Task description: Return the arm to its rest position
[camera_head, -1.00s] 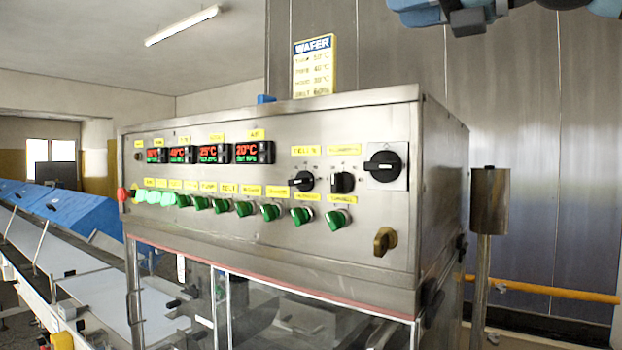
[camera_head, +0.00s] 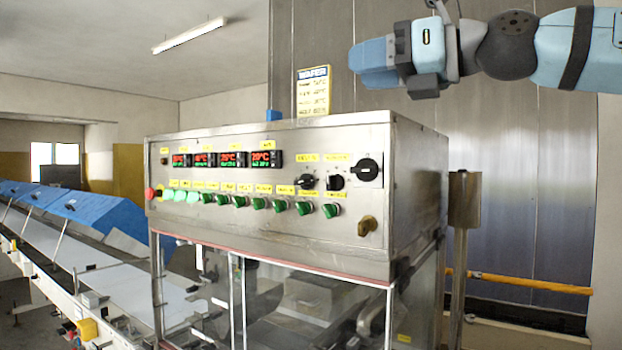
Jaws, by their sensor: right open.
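My right arm reaches in from the right edge at the upper right. Its light blue and dark grey gripper (camera_head: 374,63) points left, in the air in front of the metal wall and above the right end of the control cabinet (camera_head: 270,242). The gripper is seen from the side, apart from the cabinet, and I see nothing held in it; it is open. My left gripper is not in view.
The cabinet carries lit temperature displays (camera_head: 231,160), green knobs (camera_head: 259,203) and black rotary switches. A wafer sign (camera_head: 313,92) stands on top. A metal post (camera_head: 463,205) and yellow rail (camera_head: 528,284) are at right. A conveyor with blue covers (camera_head: 84,207) runs along the left.

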